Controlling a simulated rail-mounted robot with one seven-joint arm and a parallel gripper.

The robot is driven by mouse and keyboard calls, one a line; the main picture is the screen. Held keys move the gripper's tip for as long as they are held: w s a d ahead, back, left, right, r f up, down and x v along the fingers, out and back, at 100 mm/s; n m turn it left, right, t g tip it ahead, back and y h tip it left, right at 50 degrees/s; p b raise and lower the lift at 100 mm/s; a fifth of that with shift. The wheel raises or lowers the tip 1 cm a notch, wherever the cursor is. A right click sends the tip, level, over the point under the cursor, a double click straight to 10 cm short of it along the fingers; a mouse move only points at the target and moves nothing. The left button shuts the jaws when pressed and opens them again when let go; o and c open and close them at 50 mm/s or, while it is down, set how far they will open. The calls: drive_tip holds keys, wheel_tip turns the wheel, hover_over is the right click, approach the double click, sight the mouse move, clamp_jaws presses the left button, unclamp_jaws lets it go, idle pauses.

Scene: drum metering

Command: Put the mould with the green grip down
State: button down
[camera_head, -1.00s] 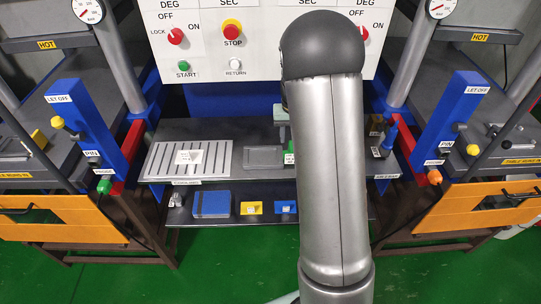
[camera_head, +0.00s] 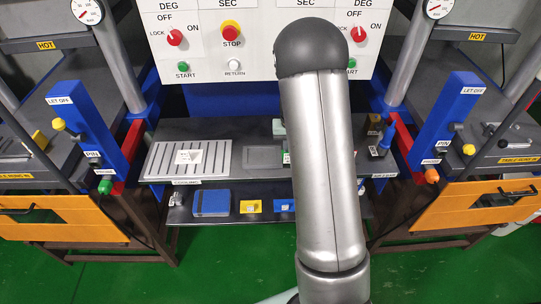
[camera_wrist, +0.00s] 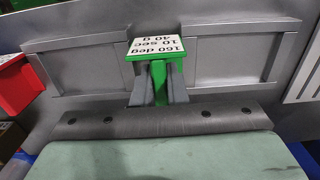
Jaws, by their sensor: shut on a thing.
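The green grip (camera_wrist: 159,75) stands upright between my fingers in the wrist view. A white label (camera_wrist: 162,46) on top of it reads, upside down, 160 deg, 10 sec, 40 g. My gripper (camera_wrist: 157,88) is shut on this grip. The mould's body cannot be clearly told from the grey bench parts around it; my fingers and palm hide part of that area. In the head view a bit of green (camera_head: 286,157) shows beside my arm, which hides most of the mould and gripper.
Grey rimmed areas lie on both sides of the grip, left (camera_wrist: 92,67) and right (camera_wrist: 232,57). A slotted plate (camera_head: 160,160) lies left on the bench. A red object (camera_wrist: 18,85) is at the wrist view's left. The lower shelf holds a blue box (camera_head: 212,202) and small trays.

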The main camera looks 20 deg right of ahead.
drive_tip(key=shift+r, duration=0.1)
drive_tip(key=shift+r, duration=0.4)
wheel_tip(320, 180, up, 2)
drive_tip(key=shift+r, duration=0.1)
drive_tip(key=s+a+r+b, duration=0.3)
drive_tip(key=s+a+r, duration=0.1)
drive_tip(key=s+r, duration=0.6)
drive_tip(key=s, duration=0.3)
drive_tip(key=shift+s, duration=0.25)
